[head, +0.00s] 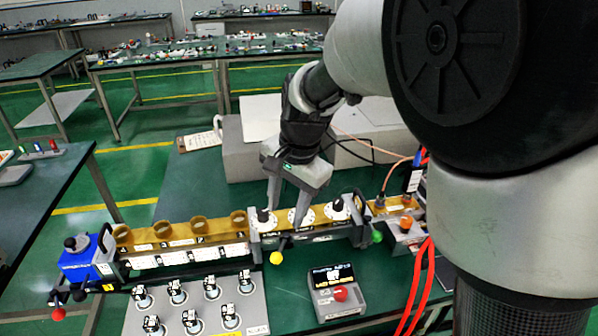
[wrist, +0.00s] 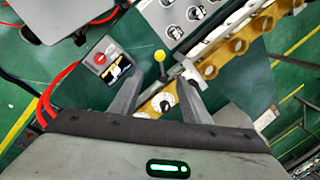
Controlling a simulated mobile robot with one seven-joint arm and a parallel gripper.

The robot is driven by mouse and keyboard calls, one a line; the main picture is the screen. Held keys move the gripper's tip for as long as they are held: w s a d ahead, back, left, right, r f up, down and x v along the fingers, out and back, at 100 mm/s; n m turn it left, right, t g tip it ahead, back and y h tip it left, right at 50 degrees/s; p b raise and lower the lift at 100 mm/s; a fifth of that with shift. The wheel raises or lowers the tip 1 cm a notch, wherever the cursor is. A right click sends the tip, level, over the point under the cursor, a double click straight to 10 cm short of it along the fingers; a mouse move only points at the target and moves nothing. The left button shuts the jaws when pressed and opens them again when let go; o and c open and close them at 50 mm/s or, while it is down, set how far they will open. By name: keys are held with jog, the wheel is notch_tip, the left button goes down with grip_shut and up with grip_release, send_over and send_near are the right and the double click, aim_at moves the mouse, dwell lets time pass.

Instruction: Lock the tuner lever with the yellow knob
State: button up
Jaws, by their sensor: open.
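The yellow knob (head: 276,257) sits at the end of a short dark lever (head: 282,243) on the front of the brass waveguide rail. The knob hangs in front of the rail, low and toward the viewer. In the wrist view the yellow knob (wrist: 159,56) shows near the middle top, with its lever pointing down toward the rail. My gripper (head: 285,213) is open and empty above the rail, over the white tuner dials. In the wrist view my gripper's two fingers (wrist: 161,75) stand apart, with the lever seen between them. Contact with the dials cannot be told.
White dials (head: 338,208) top the rail. A green knob (head: 376,237) is to the right; a red knob (head: 58,313) is at far left beside a blue unit (head: 85,262). A display box (head: 336,291) with a red button and a grey connector tray (head: 250,305) lie in front.

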aim_at(278, 254)
jog(key=a+f+b, duration=0.1)
jog(key=f, duration=0.4)
jog(key=w+a+f, duration=0.1)
jog(key=f, duration=0.5)
jog(key=w+f+b, duration=0.1)
jog(key=f, duration=0.5)
jog(key=shift+a+b, duration=0.35)
jog(key=shift+a, duration=0.05)
grip_shut()
